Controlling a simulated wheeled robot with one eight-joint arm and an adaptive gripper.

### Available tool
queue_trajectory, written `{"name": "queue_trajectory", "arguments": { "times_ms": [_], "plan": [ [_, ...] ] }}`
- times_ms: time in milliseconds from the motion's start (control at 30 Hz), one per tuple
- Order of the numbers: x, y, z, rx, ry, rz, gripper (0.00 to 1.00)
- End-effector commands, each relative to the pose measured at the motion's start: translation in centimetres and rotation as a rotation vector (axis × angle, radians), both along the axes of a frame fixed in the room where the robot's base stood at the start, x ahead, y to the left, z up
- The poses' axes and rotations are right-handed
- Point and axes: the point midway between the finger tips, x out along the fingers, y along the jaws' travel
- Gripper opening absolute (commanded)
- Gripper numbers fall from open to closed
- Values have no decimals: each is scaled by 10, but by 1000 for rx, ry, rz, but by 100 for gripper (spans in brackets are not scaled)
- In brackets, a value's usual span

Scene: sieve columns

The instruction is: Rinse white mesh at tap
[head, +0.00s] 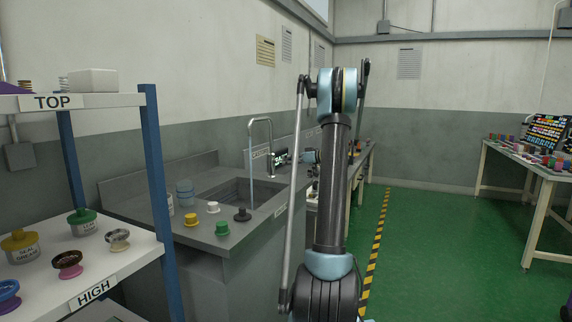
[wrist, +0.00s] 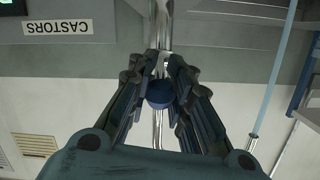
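The tap (head: 270,135) is a tall chrome spout at the sink, with a pale blue stream running down from it into the basin (head: 238,192). The stream also shows in the wrist view (wrist: 270,85). My gripper (wrist: 161,62) is at the tap's chrome post, its fingers closed in on both sides of a blue knob (wrist: 160,93). In the head view my gripper is small and partly hidden by my arm. A small piece with a white top and yellow base (head: 213,207) stands on the counter's front edge; whether it is the white mesh I cannot tell.
Yellow (head: 191,219), green-and-white (head: 222,228) and black (head: 242,215) pieces stand near the basin. A shelf rack (head: 158,190) with sieve pieces is at left. Green floor (head: 430,250) is clear at right, before a far table (head: 532,158).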

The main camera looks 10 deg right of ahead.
Motion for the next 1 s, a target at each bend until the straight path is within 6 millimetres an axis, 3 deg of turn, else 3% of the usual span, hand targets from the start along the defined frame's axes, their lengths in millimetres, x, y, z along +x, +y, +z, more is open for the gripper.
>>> {"name": "queue_trajectory", "arguments": {
  "times_ms": [33, 100, 567, 1000],
  "plan": [
    [2, -1, 0, 0, -1, -4, 26],
    [2, -1, 0, 0, -1, -4, 42],
    [-3, -6, 2, 0, -1, -2, 42],
    [-45, -69, 16, 0, -1, -4, 42]
  ]
}}
